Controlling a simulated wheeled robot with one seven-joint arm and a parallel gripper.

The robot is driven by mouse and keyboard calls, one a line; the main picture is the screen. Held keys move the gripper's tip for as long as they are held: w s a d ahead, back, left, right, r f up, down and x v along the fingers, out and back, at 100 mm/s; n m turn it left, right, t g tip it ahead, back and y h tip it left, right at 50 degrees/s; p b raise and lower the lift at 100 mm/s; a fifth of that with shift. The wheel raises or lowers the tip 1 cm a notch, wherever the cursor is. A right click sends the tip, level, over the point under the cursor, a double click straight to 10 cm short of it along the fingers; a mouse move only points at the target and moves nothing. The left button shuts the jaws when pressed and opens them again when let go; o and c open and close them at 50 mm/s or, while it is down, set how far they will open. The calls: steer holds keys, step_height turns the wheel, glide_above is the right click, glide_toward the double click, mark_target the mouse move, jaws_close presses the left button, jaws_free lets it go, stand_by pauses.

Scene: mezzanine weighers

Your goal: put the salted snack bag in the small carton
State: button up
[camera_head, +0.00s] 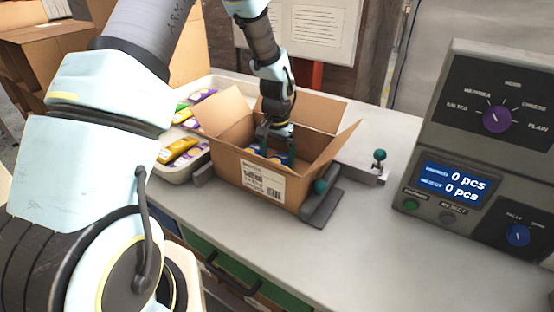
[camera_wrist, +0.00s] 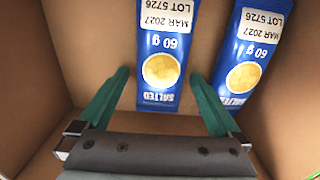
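The small carton (camera_head: 240,165) is an open brown box with its flaps out, standing on the bench. Two blue bags lie inside it. In the wrist view one salted snack bag (camera_wrist: 166,45), with a round chip picture, lies between my fingers. The other blue bag (camera_wrist: 250,60), also marked salted, lies to its right. My gripper (camera_wrist: 159,85) is inside the carton with its green fingers apart. A gap shows on each side of the nearer bag. In the head view my gripper (camera_head: 278,148) reaches down into the carton, and the bags are mostly hidden.
A white tray (camera_head: 178,174) with yellow, green and purple-white bags stands left of and behind the carton. A console (camera_head: 480,150) with a display reading 0 pcs and knobs stands at the right. The bench front is clear. Green-knobbed fittings (camera_head: 379,156) stand near the carton.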

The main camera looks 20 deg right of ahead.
mark_target(277, 159)
steer(key=shift+r, duration=0.15)
step_height(277, 159, up, 12)
steer(key=b, duration=0.3)
steer(key=shift+b, duration=0.3)
